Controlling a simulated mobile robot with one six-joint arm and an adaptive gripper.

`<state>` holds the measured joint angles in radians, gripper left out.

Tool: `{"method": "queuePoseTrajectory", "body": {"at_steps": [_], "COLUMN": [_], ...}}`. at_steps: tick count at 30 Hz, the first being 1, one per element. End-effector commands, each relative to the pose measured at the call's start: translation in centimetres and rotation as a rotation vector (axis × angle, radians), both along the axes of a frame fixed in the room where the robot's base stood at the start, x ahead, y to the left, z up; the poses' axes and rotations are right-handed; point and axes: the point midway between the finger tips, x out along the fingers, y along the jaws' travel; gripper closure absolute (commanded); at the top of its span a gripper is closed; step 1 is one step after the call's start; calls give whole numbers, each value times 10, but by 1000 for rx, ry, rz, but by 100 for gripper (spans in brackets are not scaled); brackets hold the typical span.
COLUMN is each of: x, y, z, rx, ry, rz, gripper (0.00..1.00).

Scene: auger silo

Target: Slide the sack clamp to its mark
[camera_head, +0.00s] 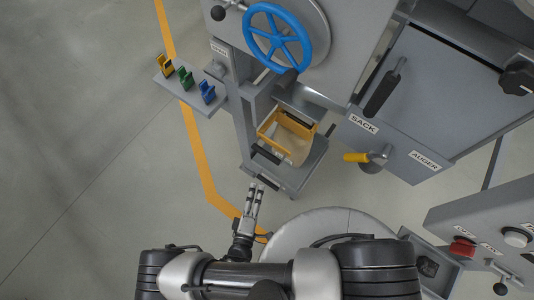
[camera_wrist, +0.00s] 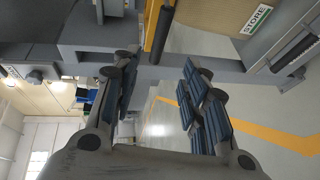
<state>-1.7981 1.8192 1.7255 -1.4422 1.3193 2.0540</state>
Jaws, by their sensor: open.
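The sack clamp appears to be the orange-yellow frame (camera_head: 271,125) around a tan sack (camera_head: 298,148) on the grey stand below the SACK label. A black grip bar (camera_head: 265,153) is at its front, and a dark grip also shows upright beside orange in the wrist view (camera_wrist: 158,35). My gripper (camera_head: 256,188) is open and empty, just in front of the stand's lower front edge and apart from the frame. Its two padded fingers stand wide apart in the wrist view (camera_wrist: 163,92). I cannot make out the clamp's mark.
A shelf (camera_head: 207,107) with yellow, green and blue clips juts out left. A blue handwheel (camera_head: 273,37) is above, a yellow-handled lever (camera_head: 357,157) right. Floor at left is clear.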

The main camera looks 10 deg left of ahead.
Motion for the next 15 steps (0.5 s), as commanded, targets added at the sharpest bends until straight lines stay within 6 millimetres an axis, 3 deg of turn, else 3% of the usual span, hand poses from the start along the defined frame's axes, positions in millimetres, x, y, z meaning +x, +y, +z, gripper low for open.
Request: {"method": "queuePoseTrajectory", "body": {"at_steps": [15], "x": [81], "y": [-2], "z": [-16], "rx": [0], "ry": [0], "rz": [-11], "gripper": [60]}}
